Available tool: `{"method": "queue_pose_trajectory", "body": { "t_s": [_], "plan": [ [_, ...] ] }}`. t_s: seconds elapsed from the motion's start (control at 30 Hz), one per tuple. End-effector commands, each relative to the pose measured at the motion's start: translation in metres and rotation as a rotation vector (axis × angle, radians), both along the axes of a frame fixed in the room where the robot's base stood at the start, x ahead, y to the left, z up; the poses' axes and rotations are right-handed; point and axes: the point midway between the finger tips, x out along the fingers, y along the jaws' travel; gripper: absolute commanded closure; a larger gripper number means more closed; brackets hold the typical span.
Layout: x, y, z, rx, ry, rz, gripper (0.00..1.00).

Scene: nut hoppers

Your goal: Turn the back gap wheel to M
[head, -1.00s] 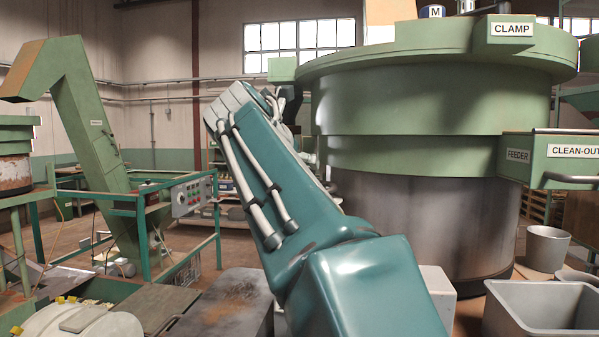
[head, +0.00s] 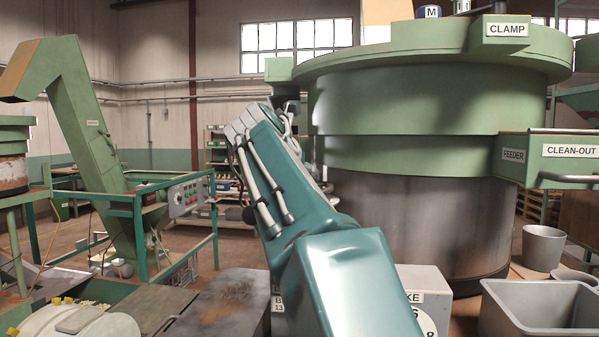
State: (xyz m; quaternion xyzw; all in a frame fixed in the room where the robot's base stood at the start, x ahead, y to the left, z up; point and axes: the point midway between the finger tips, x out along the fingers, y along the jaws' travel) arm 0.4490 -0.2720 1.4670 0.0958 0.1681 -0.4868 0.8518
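I cannot make out the back gap wheel in the head view. My teal arm reaches up from the bottom middle to the left side of this hopper. My gripper cannot be made out; the far end of the arm is hidden behind its own links. A small green block (head: 278,70) juts from the hopper's left rim, with dark parts below it close to my arm.
A pale box with partly hidden lettering (head: 427,296) sits behind my arm at lower right. A grey bin (head: 545,308) and a bucket (head: 543,248) stand at right. A green-railed control panel (head: 189,196) and a conveyor (head: 85,130) are at left. Shelves (head: 220,150) stand behind.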

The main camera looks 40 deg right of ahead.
Motion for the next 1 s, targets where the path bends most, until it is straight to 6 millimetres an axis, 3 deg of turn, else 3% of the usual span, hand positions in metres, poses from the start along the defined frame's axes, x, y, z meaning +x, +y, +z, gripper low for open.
{"method": "queue_pose_trajectory", "body": {
  "t_s": [0.7, 1.0],
  "plan": [
    [0.0022, 0.0004, -0.0020, 0.002, 0.004, -0.032, 0.88],
    [0.0035, 0.0005, -0.0024, 0.004, 0.005, -0.162, 0.88]
  ]
}}
